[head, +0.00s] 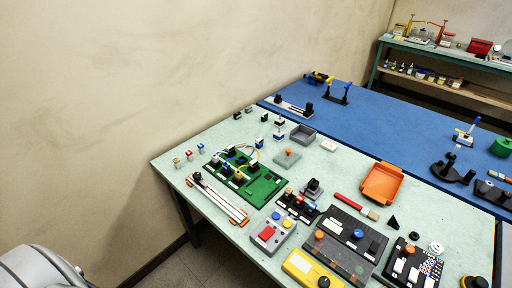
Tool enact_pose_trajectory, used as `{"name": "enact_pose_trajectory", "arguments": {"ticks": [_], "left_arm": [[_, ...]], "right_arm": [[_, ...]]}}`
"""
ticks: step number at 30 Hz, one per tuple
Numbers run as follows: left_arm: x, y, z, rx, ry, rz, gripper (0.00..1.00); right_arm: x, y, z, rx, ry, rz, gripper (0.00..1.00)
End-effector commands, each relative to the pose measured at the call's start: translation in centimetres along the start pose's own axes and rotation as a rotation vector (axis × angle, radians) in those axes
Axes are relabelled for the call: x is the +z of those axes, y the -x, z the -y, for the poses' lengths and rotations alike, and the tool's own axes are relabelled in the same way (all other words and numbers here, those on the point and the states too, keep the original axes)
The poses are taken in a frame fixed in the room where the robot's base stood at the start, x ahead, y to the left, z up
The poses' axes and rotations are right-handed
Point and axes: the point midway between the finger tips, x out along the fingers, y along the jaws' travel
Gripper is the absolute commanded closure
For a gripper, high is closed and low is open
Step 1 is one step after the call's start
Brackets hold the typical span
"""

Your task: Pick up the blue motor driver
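Several small blocks with blue on them stand on the pale green table (330,172). One white block with a blue top (201,148) is at the left, at the end of a row of small blocks. A blue block (259,143) is by the green circuit board (262,188), and two blue-and-white blocks (278,135) (280,122) stand behind it. I cannot tell which is the blue motor driver. Neither of my grippers is in view.
A grey open tray (303,134) and an orange tray (381,184) are on the table. A red-button box (268,233), a yellow box (308,270) and dark panels (340,245) crowd the front. A blue mat (375,120) lies behind.

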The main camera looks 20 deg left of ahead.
Motion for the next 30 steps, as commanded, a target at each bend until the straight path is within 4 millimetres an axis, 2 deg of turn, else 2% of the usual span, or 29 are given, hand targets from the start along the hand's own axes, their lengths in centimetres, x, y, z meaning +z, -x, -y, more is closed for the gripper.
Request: {"name": "enact_pose_trajectory", "arguments": {"ticks": [14,15,25,30], "left_arm": [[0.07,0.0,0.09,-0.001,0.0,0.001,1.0],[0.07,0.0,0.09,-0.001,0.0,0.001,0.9],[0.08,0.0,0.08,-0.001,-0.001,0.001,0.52],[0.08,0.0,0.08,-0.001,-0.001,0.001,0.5]], "right_arm": [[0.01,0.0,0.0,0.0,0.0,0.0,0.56],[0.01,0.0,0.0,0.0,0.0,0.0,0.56],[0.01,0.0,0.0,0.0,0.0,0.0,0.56],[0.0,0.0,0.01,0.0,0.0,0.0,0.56]]}}
